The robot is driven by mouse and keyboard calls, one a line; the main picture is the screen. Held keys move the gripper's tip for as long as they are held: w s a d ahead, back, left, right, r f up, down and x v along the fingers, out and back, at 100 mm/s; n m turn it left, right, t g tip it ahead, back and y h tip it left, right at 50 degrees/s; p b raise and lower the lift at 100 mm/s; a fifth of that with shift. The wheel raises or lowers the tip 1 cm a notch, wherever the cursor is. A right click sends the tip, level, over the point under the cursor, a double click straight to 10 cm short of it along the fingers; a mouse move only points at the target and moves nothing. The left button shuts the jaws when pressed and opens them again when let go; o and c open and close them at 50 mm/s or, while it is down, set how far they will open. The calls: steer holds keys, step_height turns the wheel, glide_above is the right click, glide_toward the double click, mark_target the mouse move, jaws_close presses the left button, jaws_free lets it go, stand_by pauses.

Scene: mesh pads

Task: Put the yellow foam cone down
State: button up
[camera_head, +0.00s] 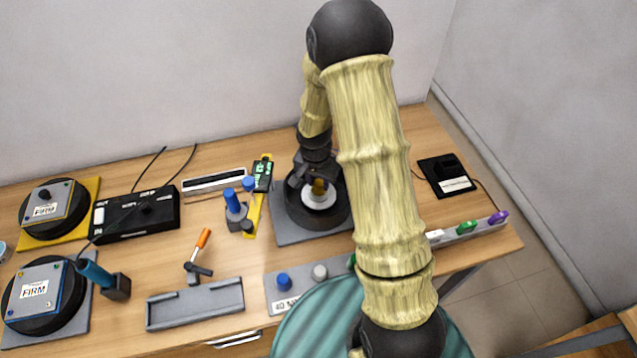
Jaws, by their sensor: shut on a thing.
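My gripper (316,181) is at the middle back of the table, pointing down over a round black pad unit (297,214) that stands on a grey plate (283,232). It is shut on the yellow foam cone (319,188), of which only a small part shows between the fingers. The cone is above or on a white disc (318,200) in the middle of the black unit. I cannot tell whether it touches the disc. My arm covers the right side of the unit.
Two black round units marked FIRM (45,208) (35,290) stand at the left. A black box (140,214), blue-topped pieces (236,208), an orange-handled tool (203,240) and a grey tray (195,305) lie between. A grey strip (300,299) with coloured knobs runs along the front. A black device (446,177) stands right.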

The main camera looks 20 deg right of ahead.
mark_target(316, 190)
steer(key=shift+f, duration=0.95)
steer(key=o, duration=1)
steer(key=shift+o, duration=0.2)
steer(key=shift+r, duration=0.1)
step_height(316, 190, up, 12)
steer(key=s+b, duration=0.1)
steer(key=shift+a, duration=0.45)
steer(key=s+r+n, duration=0.2)
steer(key=s+n, duration=0.1)
steer(key=s, duration=0.4)
steer(key=s+d+r+n+t, duration=0.1)
steer(key=s+r+n, duration=0.2)
steer(key=s, duration=0.4)
steer(key=shift+n+y, duration=0.4)
steer(key=shift+n, duration=0.3)
